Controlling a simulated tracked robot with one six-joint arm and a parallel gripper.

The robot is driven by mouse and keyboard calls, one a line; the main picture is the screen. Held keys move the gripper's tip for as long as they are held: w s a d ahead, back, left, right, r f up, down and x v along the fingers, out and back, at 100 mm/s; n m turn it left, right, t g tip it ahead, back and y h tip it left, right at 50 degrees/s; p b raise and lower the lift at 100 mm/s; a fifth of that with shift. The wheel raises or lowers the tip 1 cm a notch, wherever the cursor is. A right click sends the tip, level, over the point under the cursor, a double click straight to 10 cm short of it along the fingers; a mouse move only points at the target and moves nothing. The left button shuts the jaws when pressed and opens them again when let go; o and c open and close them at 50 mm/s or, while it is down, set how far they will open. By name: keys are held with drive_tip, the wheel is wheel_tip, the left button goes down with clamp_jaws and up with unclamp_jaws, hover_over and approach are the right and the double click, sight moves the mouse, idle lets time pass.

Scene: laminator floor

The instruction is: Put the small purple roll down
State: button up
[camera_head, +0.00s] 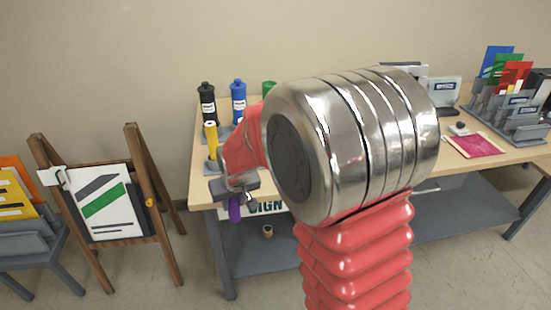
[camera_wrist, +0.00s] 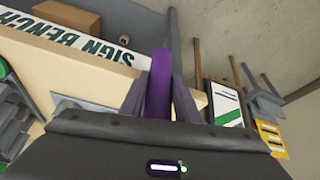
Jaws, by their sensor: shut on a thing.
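The small purple roll (camera_wrist: 159,85) is held between the two fingers of my gripper (camera_wrist: 158,95) in the wrist view. My gripper is shut on it. In the head view the purple roll (camera_head: 235,209) hangs below my gripper (camera_head: 236,192), in front of the near left corner of the sign bench (camera_head: 203,193). Its upper part is hidden by the gripper. My arm hides much of the bench's middle.
On the bench's left stand a black bottle (camera_head: 207,104), a blue bottle (camera_head: 238,102) and a yellow roll (camera_head: 211,138). A magenta sheet (camera_head: 473,145) lies at right. A wooden easel (camera_head: 150,190) stands left of the bench, with floor between.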

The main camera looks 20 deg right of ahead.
drive_tip(key=shift+d, duration=0.25)
